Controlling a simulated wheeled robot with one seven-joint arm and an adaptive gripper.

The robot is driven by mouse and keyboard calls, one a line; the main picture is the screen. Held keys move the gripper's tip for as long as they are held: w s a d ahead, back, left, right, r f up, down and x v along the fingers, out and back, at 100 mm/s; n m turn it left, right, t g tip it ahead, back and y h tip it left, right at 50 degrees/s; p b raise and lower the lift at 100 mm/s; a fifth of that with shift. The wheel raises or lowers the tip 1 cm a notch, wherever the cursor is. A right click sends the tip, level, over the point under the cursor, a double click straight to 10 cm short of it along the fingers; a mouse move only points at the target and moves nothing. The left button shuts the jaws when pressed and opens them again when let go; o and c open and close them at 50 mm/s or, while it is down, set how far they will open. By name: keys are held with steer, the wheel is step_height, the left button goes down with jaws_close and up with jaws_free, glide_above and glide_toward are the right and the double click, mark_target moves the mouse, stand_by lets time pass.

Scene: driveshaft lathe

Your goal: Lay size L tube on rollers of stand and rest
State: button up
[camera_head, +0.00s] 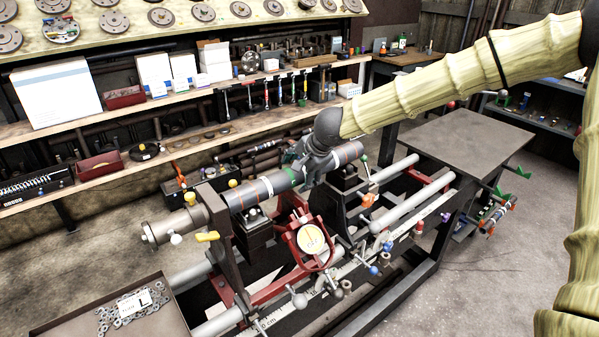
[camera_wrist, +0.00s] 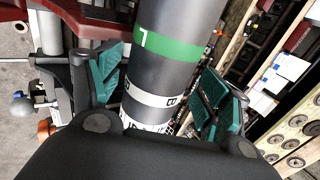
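The size L tube (camera_head: 267,187) is dark grey with orange bands and lies nearly level along the axis of the lathe frame. In the wrist view the tube (camera_wrist: 165,75) shows a green band marked with a white character and a white lettered band. My gripper (camera_head: 298,163) reaches over the tube from the upper right. The supports (camera_head: 347,190) stand below the tube. My gripper and the tube hide any contact with the rollers.
A dial gauge (camera_head: 311,238) in a red holder stands in front of the tube. A metal spindle (camera_head: 181,225) is at the left end. A tray of washers with an L card (camera_head: 160,318) is at lower left. Shelves (camera_head: 130,175) run behind. A bare grey tabletop (camera_head: 462,143) is at right.

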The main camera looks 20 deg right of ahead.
steer(key=shift+f, duration=0.2)
steer(key=v, duration=1.2)
steer(key=shift+r, duration=0.2)
